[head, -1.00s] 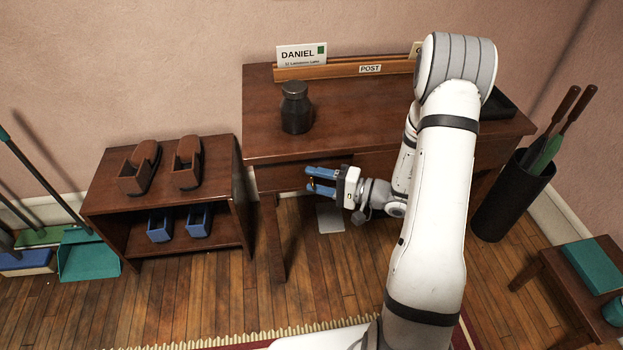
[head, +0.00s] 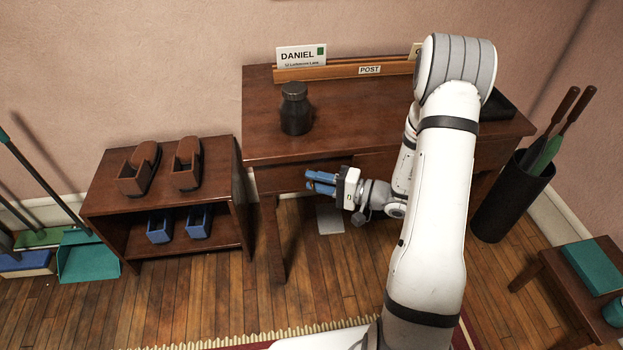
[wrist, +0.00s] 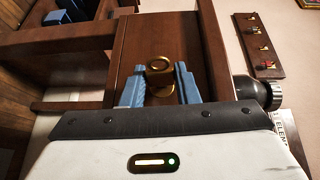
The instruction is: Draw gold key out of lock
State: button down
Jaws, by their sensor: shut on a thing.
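My gripper (head: 309,182) has blue fingers and is at the front of the dark wooden desk (head: 380,140), below its top and near the drawer front. In the wrist view the fingers of my gripper (wrist: 161,88) are shut on the gold key (wrist: 160,86), whose gold part shows between them. A gold ring shape (wrist: 159,64) shows just beyond, against the brown wood. The key's shaft and the keyhole are hidden, so I cannot tell how deep the key sits in the lock.
A dark jar (head: 296,108) stands on the desk's left side, before a letter rack (head: 340,72). A low shelf (head: 165,215) with brown and blue slippers is to the left. A black bin (head: 510,200) stands right. A grey sheet (head: 330,219) lies on the floor below my gripper.

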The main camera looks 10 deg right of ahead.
jog(key=shift+s+b, duration=0.4)
jog(key=shift+s, duration=0.35)
dwell(0.3)
jog(key=shift+s+b, duration=0.85)
jog(key=shift+s, duration=1.4)
